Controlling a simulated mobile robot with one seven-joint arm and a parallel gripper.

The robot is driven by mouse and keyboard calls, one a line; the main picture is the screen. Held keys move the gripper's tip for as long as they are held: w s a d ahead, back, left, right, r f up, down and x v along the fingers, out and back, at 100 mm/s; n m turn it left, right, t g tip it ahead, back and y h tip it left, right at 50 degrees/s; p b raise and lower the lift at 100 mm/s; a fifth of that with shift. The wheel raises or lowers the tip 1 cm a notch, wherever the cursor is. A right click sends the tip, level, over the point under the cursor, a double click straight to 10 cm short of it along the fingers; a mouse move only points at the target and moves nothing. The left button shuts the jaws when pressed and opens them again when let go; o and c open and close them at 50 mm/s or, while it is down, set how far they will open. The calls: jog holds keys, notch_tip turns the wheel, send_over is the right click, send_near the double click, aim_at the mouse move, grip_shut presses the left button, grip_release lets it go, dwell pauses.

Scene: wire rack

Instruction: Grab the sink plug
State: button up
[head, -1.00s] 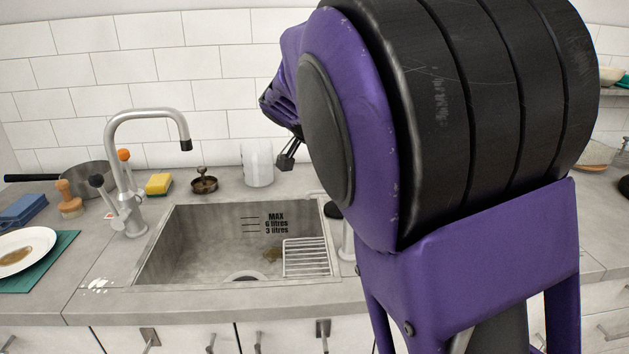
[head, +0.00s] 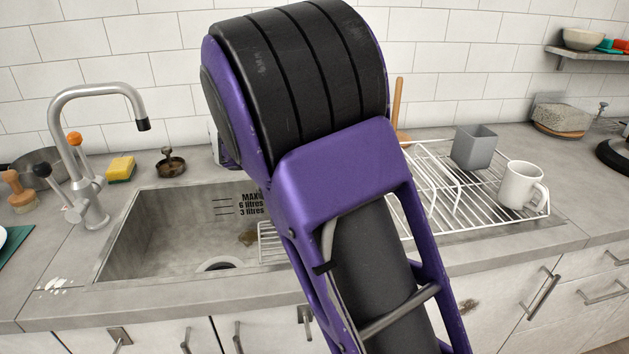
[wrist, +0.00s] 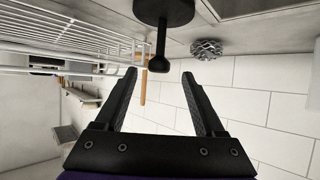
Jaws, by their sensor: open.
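A black plug-like piece (wrist: 163,12), a round disc with a stem and knob, stands on the counter at the top of the upside-down wrist view. It looks like the sink plug. My gripper (wrist: 159,73) is open and empty, with the knob showing between its two fingertips; I cannot tell the exact depth gap. In the head view my purple and black arm hides the gripper and this piece. A bronze round piece with a knob (head: 171,163) sits behind the sink, left of my arm. The sink basin (head: 150,228) has an open drain in its floor.
A white wire dish rack (head: 420,160) stands right of the sink, holding a grey cup (head: 474,147) and a white mug (head: 521,186); it also shows beside my gripper in the wrist view (wrist: 60,40). A metal scourer (wrist: 207,48) lies near the tiled wall. The tap (head: 85,150) is at left.

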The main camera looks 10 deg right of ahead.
jog(key=x, duration=0.6)
jog(key=shift+w+d+f, duration=0.1)
jog(key=shift+d+f, duration=0.15)
grip_shut()
